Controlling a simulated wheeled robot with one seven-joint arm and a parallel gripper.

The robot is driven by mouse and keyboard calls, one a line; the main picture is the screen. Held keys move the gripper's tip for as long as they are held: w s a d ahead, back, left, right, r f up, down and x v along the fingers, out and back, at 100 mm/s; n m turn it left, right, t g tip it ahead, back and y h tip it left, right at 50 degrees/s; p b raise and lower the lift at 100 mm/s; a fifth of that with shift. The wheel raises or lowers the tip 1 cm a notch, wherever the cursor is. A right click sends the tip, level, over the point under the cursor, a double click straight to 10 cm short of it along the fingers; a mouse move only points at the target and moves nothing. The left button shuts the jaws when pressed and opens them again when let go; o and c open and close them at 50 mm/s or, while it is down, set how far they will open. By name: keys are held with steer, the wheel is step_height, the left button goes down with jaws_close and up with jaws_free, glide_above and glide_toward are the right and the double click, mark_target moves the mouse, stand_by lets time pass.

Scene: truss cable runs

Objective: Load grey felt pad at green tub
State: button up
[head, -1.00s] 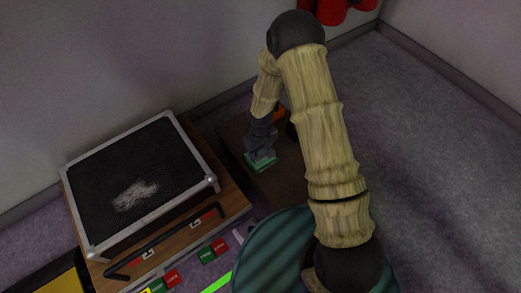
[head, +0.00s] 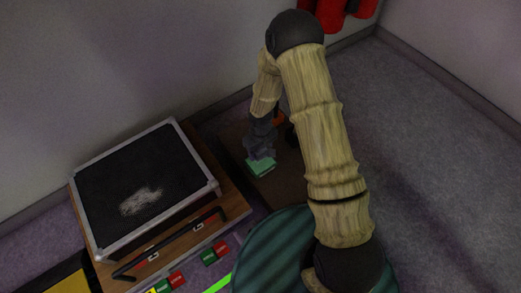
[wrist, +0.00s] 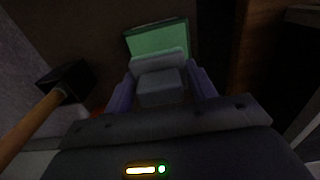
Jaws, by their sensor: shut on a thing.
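In the wrist view my gripper (wrist: 160,90) is shut on a grey block-like thing, the grey felt pad (wrist: 160,64), held between its two purple-blue fingers. The green tub (wrist: 168,36) lies just beyond the fingertips, partly hidden by the pad. I cannot tell whether pad and tub touch. In the head view my gripper (head: 261,150) points down at the green tub (head: 262,168), which sits on a dark brown surface (head: 282,185). The pad is hard to make out there against the grey fingers.
A mallet with a black head (wrist: 66,80) and wooden handle lies left in the wrist view. A black-topped, metal-edged case (head: 145,185) on a wooden box with a black handle stands left. Red and green blocks (head: 215,252) lie in front. A wall closes the back.

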steer(key=shift+r+p, duration=0.95)
steer(key=shift+r, duration=0.35)
steer(key=shift+f, duration=0.1)
steer(key=w+d+r+m+p, duration=0.2)
steer(key=d+r+p, duration=0.4)
steer(key=r, duration=0.6)
steer(key=w+d+r+m+p, duration=0.2)
steer(key=d+r+m+p, duration=0.2)
steer(key=d+r+p, duration=0.3)
step_height(320, 180, up, 5)
steer(key=shift+d+r+m, duration=0.1)
steer(key=shift+d+m, duration=0.2)
steer(key=shift+m, duration=0.1)
steer(key=shift+w, duration=0.1)
